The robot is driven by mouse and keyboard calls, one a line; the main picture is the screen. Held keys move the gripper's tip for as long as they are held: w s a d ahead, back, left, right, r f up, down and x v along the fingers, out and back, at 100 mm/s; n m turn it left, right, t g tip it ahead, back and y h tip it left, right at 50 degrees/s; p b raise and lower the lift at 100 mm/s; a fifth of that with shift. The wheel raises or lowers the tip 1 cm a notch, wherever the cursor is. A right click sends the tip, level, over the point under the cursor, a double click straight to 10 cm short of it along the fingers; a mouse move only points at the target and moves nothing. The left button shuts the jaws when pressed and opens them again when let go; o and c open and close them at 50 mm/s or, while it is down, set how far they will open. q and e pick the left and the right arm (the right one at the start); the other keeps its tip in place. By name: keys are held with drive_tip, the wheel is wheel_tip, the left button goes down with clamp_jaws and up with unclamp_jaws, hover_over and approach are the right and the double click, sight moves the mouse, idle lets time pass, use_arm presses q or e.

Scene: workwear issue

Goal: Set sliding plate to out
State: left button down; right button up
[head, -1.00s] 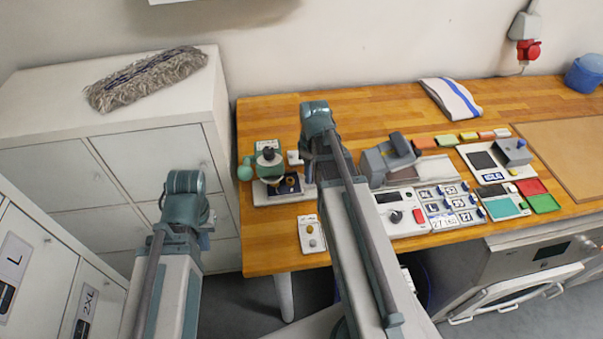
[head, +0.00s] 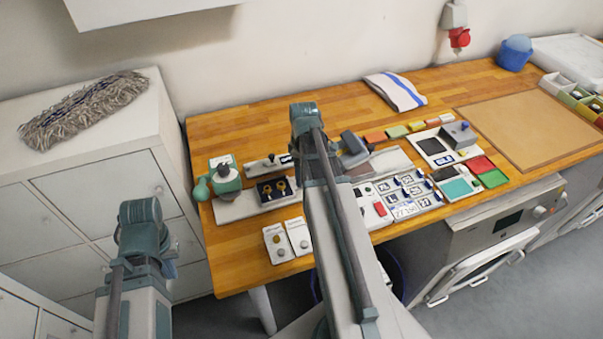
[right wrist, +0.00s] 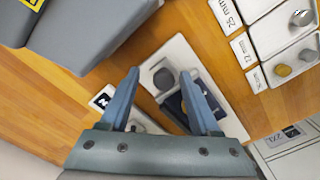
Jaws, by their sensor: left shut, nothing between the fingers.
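A dark blue plate with two brass rings (head: 266,191) lies on a white base (head: 238,207) beside a green hand press (head: 222,176). In the right wrist view the dark plate (right wrist: 176,104) shows between my fingers, with a grey knob (right wrist: 163,78) beyond it. A flat grey-brown plate (head: 390,161) lies by a grey press (head: 353,144), partly behind my right arm. No label tells which is the sliding plate. My right gripper (right wrist: 160,75) is open and empty above the white base. My left gripper (head: 169,268) is shut, mostly hidden by its arm, left of the table.
Two white boxes with knobs (head: 278,244) stand at the table's front edge. A control panel (head: 405,195), small coloured trays (head: 482,165) and a folded cloth (head: 396,91) are further right. White cabinets (head: 115,180) with a grey mop pad (head: 82,110) stand left.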

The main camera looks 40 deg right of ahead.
drive_tip(key=shift+a, duration=0.1)
drive_tip(key=shift+r+p, duration=0.8)
drive_tip(key=shift+p, duration=0.05)
wheel_tip(320, 180, up, 12)
drive_tip(key=p, duration=1.2)
drive_tip(key=shift+s, duration=0.1)
